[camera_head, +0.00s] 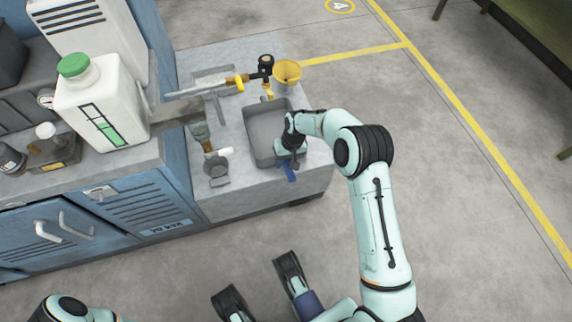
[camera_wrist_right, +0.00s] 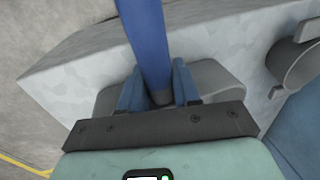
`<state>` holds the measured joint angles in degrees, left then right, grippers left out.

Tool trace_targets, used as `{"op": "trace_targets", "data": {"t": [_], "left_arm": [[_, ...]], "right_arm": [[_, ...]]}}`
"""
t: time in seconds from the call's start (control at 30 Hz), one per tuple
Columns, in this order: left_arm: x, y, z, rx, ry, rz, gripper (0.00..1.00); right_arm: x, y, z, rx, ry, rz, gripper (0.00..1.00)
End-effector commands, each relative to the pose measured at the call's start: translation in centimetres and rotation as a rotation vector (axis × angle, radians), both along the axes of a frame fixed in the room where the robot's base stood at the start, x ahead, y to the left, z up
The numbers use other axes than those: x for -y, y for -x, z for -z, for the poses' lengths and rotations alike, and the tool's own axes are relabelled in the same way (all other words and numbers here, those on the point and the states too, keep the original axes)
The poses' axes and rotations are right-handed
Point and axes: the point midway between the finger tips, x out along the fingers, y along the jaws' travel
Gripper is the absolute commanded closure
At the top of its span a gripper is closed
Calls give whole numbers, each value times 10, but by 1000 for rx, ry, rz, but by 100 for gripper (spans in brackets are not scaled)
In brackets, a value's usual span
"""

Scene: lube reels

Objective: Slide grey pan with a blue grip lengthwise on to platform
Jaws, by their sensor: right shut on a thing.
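The grey pan (camera_head: 266,133) is a rectangular tray on the right part of the low pale grey platform (camera_head: 240,192). Its long side runs away from me. Its blue grip (camera_head: 290,175) points toward me over the platform's front edge. My right gripper (camera_head: 291,150) is shut on the grip close to the pan. In the right wrist view the blue grip (camera_wrist_right: 147,40) runs up between the finger pads, and the rounded end of the pan (camera_wrist_right: 222,80) shows beside them. The gripper hides part of the pan's near end. My left gripper is out of view.
A yellow cup (camera_head: 287,73) and a brass fitting (camera_head: 237,82) stand behind the pan. A white jug with a green cap (camera_head: 103,105) stands on the blue cabinet (camera_head: 120,215). Open floor lies to the right.

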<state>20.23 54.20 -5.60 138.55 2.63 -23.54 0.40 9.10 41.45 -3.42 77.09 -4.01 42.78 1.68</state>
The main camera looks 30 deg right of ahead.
Motion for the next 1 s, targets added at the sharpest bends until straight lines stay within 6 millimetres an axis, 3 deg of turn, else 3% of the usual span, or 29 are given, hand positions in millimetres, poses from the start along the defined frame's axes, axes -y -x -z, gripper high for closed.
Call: {"op": "trace_targets", "data": {"t": [0.1, 0.5, 1.0], "left_arm": [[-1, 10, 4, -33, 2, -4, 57], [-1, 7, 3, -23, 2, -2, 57], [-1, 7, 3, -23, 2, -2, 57]], "right_arm": [[2, -9, -1, 4, 0, 0, 100], [10, -45, 0, 4, 0, 0, 100], [13, -53, -1, 3, 0, 1, 100]]}}
